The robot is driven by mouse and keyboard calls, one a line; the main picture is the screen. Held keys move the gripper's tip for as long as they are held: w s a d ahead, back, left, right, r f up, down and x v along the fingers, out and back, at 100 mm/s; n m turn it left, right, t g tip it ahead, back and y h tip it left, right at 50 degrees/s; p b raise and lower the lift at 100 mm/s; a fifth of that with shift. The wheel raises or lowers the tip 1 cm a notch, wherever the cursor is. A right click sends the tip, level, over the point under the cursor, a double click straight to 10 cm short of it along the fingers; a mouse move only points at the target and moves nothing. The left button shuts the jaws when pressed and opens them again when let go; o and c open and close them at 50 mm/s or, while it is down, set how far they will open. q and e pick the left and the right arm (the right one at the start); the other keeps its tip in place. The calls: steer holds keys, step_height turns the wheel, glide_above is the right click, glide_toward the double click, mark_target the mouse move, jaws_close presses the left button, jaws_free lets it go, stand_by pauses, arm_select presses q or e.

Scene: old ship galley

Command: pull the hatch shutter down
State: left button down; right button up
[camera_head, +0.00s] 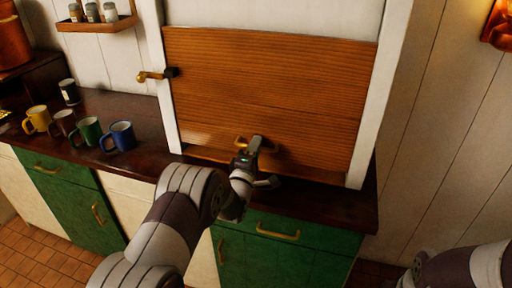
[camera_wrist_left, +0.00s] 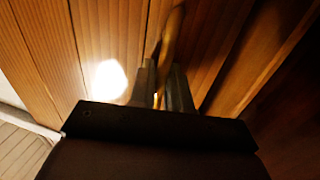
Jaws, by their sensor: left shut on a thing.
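The hatch shutter (camera_head: 270,85) is a wooden panel in a white frame above the counter. Its lower edge is close to the dark countertop; a narrow gap or shadow shows there, and I cannot tell if it touches. A brass handle (camera_head: 241,142) is low on the shutter. My left gripper (camera_head: 246,150) is at this handle, shut on it. In the left wrist view the handle (camera_wrist_left: 172,40) runs between the two fingers (camera_wrist_left: 160,88), close against the planks. My right arm shows at the lower right, but its gripper is out of view.
A brass latch (camera_head: 152,76) with a dark mount sticks out at the frame's left side. Several mugs, including a blue one (camera_head: 121,136), stand on the counter (camera_head: 140,103) to the left. Green cupboards (camera_head: 285,240) with brass pulls are below. A small jar shelf (camera_head: 98,24) hangs upper left.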

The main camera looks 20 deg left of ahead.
arm_select(q)
steer(key=c, duration=1.3)
jaws_free()
steer(key=shift+a, duration=0.1)
steer(key=shift+s+r, duration=0.1)
steer(key=shift+s, duration=0.05)
steer(key=s, duration=0.4)
steer(key=s+f, duration=0.1)
steer(key=s, duration=0.3)
steer(key=s+f+b, duration=0.1)
steer(key=s, duration=0.3)
steer(key=shift+s+a+f, duration=0.25)
